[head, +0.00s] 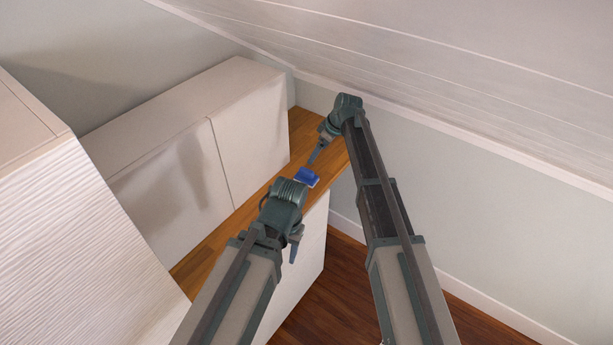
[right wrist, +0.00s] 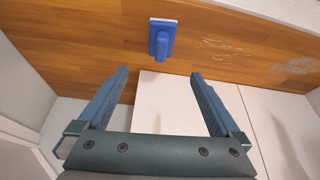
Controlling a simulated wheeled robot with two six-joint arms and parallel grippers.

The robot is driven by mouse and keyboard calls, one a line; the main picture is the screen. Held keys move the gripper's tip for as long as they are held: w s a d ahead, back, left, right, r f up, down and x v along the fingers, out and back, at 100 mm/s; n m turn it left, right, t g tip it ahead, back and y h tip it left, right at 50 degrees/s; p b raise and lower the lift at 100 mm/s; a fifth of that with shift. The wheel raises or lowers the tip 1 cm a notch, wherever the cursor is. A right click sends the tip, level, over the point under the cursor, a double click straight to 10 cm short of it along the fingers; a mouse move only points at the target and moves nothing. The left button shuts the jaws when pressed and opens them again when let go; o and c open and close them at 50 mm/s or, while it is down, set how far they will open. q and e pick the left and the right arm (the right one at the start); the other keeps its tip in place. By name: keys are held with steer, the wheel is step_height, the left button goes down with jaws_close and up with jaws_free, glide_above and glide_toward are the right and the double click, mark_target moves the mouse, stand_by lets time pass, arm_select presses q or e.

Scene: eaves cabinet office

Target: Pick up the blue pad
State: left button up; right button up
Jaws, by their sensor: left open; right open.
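The blue pad (head: 306,177) lies on the wooden top (head: 217,236) of the low cabinet, near its front edge. In the right wrist view the pad (right wrist: 161,45) is a blue block with a raised grip and a pale edge. My right gripper (right wrist: 158,76) is open and empty, with the pad beyond its fingertips and roughly centred between them. In the head view the right gripper (head: 316,153) points down towards the pad from the far side. My left gripper (head: 293,252) is open and hangs in front of the cabinet, apart from the pad.
White cabinet units (head: 245,125) stand along the back of the wooden top. A sloped white ceiling (head: 450,60) comes down on the right above my right arm. A dark wood floor (head: 345,290) lies below.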

mark_target(308, 170)
steer(key=b+x, duration=0.8)
steer(key=shift+f, duration=0.45)
steer(key=shift+r, duration=0.1)
steer(key=b+x, duration=0.5)
steer(key=shift+s+d+f, duration=0.1)
steer(key=shift+s+f, duration=0.05)
steer(key=shift+f, duration=0.1)
steer(key=shift+r, duration=0.1)
steer(key=c, duration=1.4)
